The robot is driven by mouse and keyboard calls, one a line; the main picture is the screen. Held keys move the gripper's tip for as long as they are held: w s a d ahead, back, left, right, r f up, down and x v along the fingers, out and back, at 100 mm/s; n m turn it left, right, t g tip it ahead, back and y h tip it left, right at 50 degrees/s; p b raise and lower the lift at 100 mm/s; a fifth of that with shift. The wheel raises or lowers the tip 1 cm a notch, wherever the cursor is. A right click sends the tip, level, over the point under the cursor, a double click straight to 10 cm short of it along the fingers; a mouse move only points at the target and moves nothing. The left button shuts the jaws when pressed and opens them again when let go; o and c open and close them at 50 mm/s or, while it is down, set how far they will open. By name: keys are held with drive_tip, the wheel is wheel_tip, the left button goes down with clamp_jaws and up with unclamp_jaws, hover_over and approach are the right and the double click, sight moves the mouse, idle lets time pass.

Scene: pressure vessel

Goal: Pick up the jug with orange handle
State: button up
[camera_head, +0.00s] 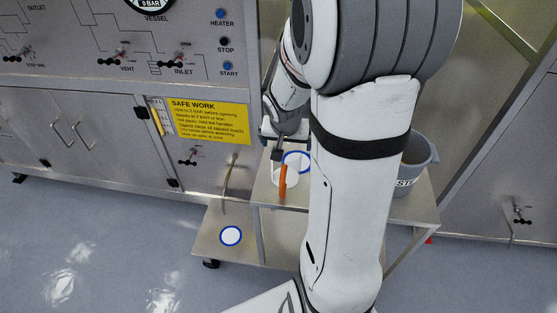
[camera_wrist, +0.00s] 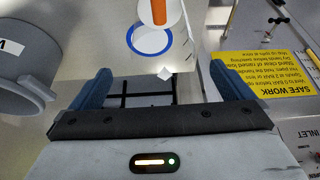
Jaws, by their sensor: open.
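The jug (camera_head: 285,177) is pale, with an upright orange handle (camera_head: 283,180), and stands on the steel side table. In the wrist view the orange handle (camera_wrist: 159,10) is cut off by the top edge, and the jug's pale outline is hard to separate from the table. My gripper (camera_head: 279,150) is just above and behind the jug in the head view, partly hidden by my arm. In the wrist view my gripper (camera_wrist: 162,82) has its two dark fingers wide apart, with nothing held between them. The handle lies beyond the fingertips.
A blue-ringed white disc (camera_head: 297,160) lies on the table near the jug; another blue-ringed disc (camera_head: 231,236) is on the lower shelf. A grey bucket (camera_head: 418,160) stands to the right. The steel cabinet with a yellow sign (camera_head: 208,119) is behind. Floor at left is clear.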

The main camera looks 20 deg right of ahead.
sight(285, 172)
drive_tip(key=x, duration=0.7)
drive_tip(key=shift+a+b, duration=0.2)
drive_tip(key=shift+b, duration=0.2)
drive_tip(key=c, duration=1.2)
